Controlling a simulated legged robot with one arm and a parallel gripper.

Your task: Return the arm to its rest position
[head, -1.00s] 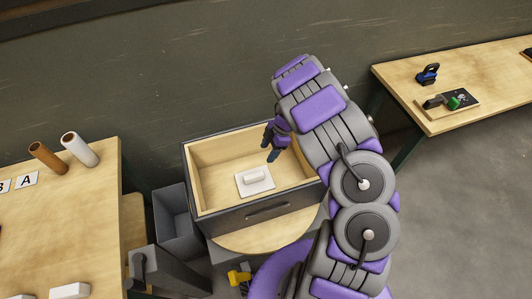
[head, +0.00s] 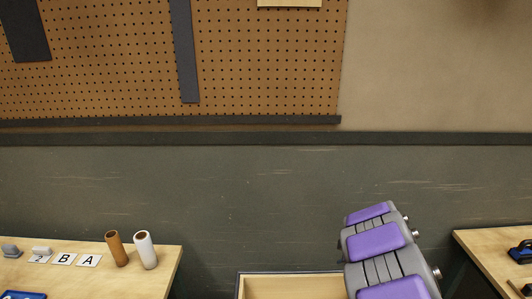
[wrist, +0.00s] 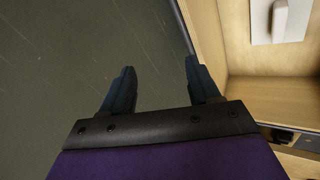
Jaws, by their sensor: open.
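My gripper (wrist: 160,88) shows in the wrist view with its two dark fingers apart and nothing between them. It is beside the wall of an open wooden drawer box (wrist: 240,90), over the dark grey wall or floor surface. Inside the box lies a white plate with a white block (wrist: 284,20) on it. In the head view my purple and grey arm rises at the lower right, in front of the box (head: 290,287), of which only the back part shows. The gripper's fingers are hidden in the head view.
A wooden table (head: 150,275) at the left holds a brown tube (head: 117,248), a white tube (head: 145,250) and letter cards (head: 63,259). Another table (head: 485,260) stands at the right with a blue item (head: 522,252). A pegboard (head: 250,60) hangs on the wall behind.

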